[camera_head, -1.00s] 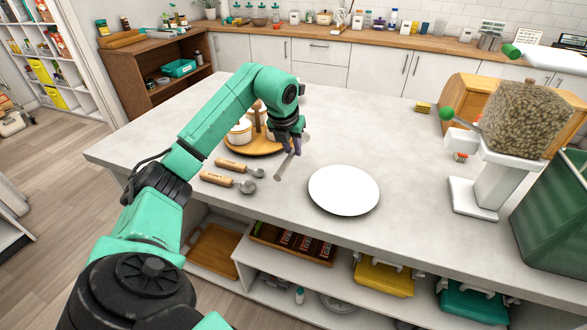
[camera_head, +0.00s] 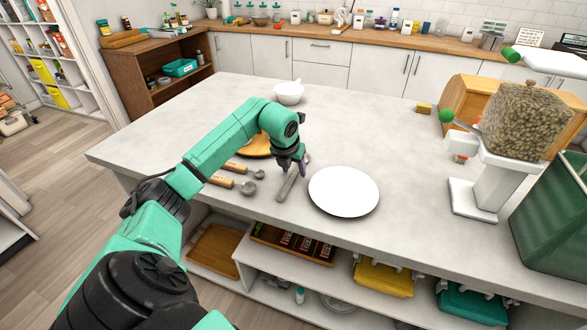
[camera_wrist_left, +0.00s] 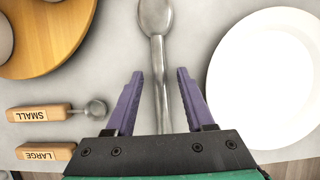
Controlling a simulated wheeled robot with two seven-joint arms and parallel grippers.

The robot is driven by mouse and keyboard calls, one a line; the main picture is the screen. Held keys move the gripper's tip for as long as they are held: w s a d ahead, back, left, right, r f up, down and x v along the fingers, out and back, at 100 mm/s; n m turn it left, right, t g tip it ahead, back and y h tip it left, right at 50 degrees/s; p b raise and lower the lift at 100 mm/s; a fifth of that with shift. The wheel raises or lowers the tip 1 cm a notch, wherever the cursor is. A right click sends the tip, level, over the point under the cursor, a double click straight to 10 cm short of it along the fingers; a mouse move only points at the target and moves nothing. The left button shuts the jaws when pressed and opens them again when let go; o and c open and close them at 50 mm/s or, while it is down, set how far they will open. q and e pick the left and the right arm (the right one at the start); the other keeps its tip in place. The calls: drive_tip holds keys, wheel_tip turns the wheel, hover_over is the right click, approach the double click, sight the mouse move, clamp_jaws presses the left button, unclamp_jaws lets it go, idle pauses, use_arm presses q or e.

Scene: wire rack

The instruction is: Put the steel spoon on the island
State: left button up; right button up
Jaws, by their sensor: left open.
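The steel spoon (camera_head: 287,187) lies on the pale grey island (camera_head: 400,140), between two wooden-handled measuring spoons and a white plate. In the left wrist view the spoon (camera_wrist_left: 155,18) points away from me with its bowl at the top. My left gripper (camera_head: 301,170) is low over the island at the spoon. In the left wrist view the gripper (camera_wrist_left: 157,75) is open, with its purple fingers apart on both sides of the spoon's handle. The handle's near end is hidden behind the gripper body. My right gripper is not in view.
The white plate (camera_head: 344,191) is close on the right. The small measuring spoon (camera_head: 243,169) and large one (camera_head: 231,183) lie on the left. A round wooden tray (camera_head: 254,149) is partly behind my arm, and a white bowl (camera_head: 289,93) stands further back. The island's middle is clear.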

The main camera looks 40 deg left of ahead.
use_arm(q)
drive_tip(key=b+v, duration=0.1)
drive_tip(key=v, duration=1.1)
